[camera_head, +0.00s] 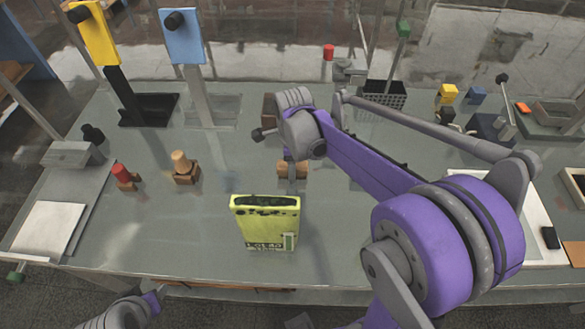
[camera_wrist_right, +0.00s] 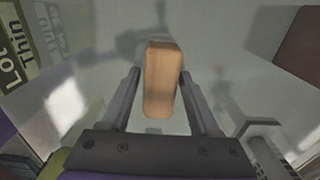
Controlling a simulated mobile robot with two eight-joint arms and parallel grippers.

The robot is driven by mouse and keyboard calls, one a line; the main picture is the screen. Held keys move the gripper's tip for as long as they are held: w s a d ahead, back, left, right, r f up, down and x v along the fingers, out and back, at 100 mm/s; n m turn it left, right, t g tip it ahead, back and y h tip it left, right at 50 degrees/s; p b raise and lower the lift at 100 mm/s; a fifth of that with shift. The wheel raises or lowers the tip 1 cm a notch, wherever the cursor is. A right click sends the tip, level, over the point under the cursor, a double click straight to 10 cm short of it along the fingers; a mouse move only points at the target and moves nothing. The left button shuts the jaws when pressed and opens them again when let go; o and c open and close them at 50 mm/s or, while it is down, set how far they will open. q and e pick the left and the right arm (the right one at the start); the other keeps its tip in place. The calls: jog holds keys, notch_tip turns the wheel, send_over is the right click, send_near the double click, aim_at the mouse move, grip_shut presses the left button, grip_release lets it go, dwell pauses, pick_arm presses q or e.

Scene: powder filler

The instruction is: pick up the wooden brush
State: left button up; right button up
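The wooden brush (camera_wrist_right: 161,80) shows in the right wrist view as a plain light-brown wooden block, between the two fingers of my right gripper (camera_wrist_right: 160,74). In the head view the brush (camera_head: 284,168) is a small orange-brown block on the table, partly hidden by my right gripper (camera_head: 293,178), which comes down from above. I cannot tell how far the fingertips reach down beside it.
A yellow-green box (camera_head: 266,225) stands close in front of the brush. A brown block (camera_head: 269,108) is behind it. Left are a wooden peg-shaped piece (camera_head: 183,166) and a red-topped piece (camera_head: 122,174). A black basket (camera_head: 384,94) stands at the back. The table's left middle is fairly clear.

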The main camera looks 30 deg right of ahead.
grip_shut()
jog(key=shift+r, duration=0.15)
notch_tip(320, 180, up, 10)
jog(key=shift+f+p, duration=0.1)
jog(key=shift+p, duration=0.2)
jog(key=shift+s+f, duration=0.1)
jog(key=shift+s, duration=0.05)
dwell(0.4)
